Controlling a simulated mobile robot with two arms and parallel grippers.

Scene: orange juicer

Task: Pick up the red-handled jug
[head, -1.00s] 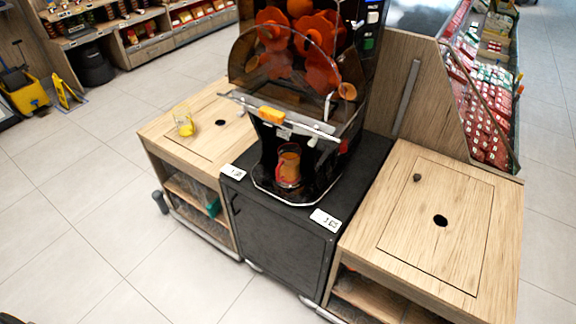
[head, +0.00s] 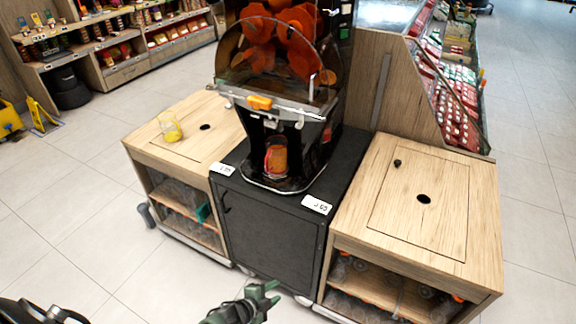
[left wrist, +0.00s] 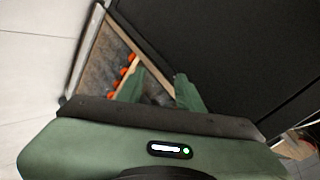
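The red-handled jug (head: 276,158) stands upright on the black juicer's (head: 275,105) drip tray, under its spout, and looks filled with orange. Its red handle shows at its left side. My green left gripper (head: 272,292) is low at the bottom of the head view, in front of the black cabinet and well below the jug. In the left wrist view its two fingers (left wrist: 160,90) are apart with nothing between them. The jug does not show in that view. My right gripper is not in view.
A yellow-handled jug (head: 170,127) stands on the left wooden counter (head: 190,150). The right wooden counter (head: 440,225) has a hole and a small dark knob. The black cabinet (head: 265,228) carries the juicer and price tags. Tiled floor is open at the front left.

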